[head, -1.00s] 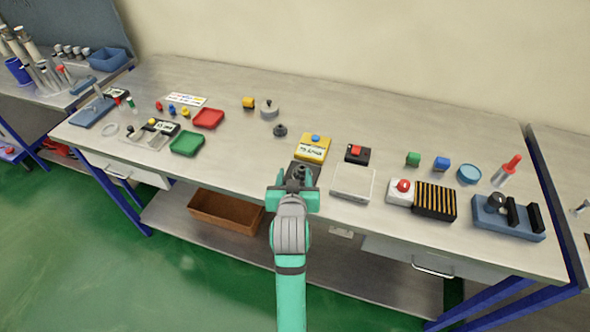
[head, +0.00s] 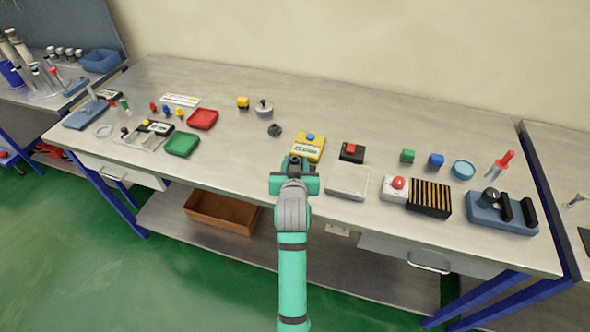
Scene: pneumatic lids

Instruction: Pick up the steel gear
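A small dark grey round piece with a knob-like top (head: 275,130) sits on the steel bench, left of the yellow box; it may be the steel gear, but it is too small to be sure. A lighter grey round piece with a knob (head: 264,107) stands just behind it. My gripper (head: 295,164) is over the front part of the bench, in front of the yellow box and nearer than the dark piece. Its fingers are seen from behind and are mostly hidden by its own body, so its opening and anything between them cannot be made out.
The yellow box (head: 308,147) with a blue button is just beyond my gripper. A pale square tray (head: 347,181) lies to the right, with a black box with a red button (head: 352,152) behind it. Green (head: 182,144) and red (head: 203,119) trays are left. The bench's back middle is clear.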

